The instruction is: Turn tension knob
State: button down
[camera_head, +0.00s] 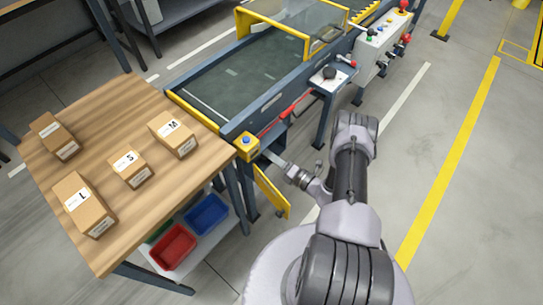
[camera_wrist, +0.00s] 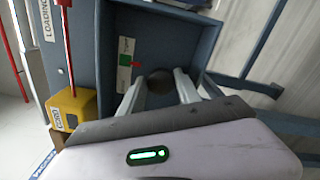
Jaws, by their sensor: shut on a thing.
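In the wrist view, the tension knob (camera_wrist: 158,84), a dark round knob, sits in a blue-grey recessed housing, between the two pale fingers of my gripper (camera_wrist: 160,88). My gripper is shut on it; the fingers hide its sides. Just above the knob is a green and white gauge plate (camera_wrist: 126,50) with a small red pointer. In the head view, my gripper (camera_head: 272,158) reaches to the near end of the conveyor (camera_head: 232,130), and the knob is hidden there.
A yellow box with a blue button (camera_head: 247,143) is close beside my gripper; a yellow box (camera_wrist: 70,108) with a red cord shows in the wrist view. A yellow panel (camera_head: 271,192) hangs below. A wooden table (camera_head: 95,135) with cartons stands left.

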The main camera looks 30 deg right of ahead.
jog(key=shift+m, duration=0.3)
dwell(0.4)
jog(key=c, duration=0.9)
grip_release()
jog(key=p+v, duration=0.4)
jog(key=v, duration=1.3)
jog(key=shift+s, duration=0.2)
